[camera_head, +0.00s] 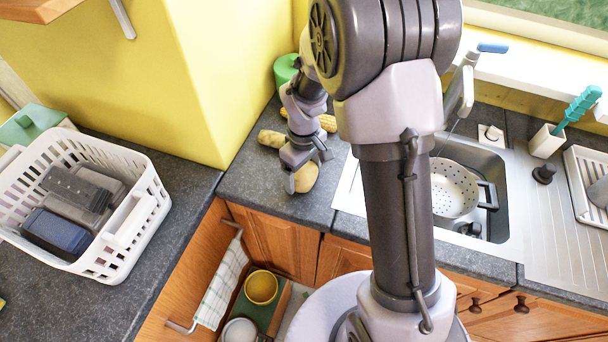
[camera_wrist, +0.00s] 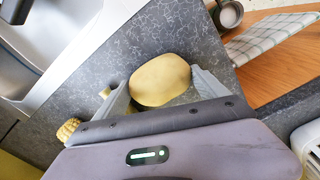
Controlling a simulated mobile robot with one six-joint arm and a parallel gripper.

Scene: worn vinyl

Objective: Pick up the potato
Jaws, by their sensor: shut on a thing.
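The potato (camera_wrist: 160,80) is a smooth yellow-tan oval between the two fingers of my gripper (camera_wrist: 158,92) in the wrist view. The fingers are shut on it, one on each side. In the head view the potato (camera_head: 306,177) shows beside my gripper (camera_head: 300,176) over the dark counter near its front edge, partly hidden by the fingers. I cannot tell whether it touches the counter.
Corn (camera_head: 327,122), another yellowish item (camera_head: 271,138) and a green object (camera_head: 286,69) are behind on the counter (camera_head: 245,185). A sink with a white colander (camera_head: 452,190) is at right. A white basket (camera_head: 130,225) stands at left.

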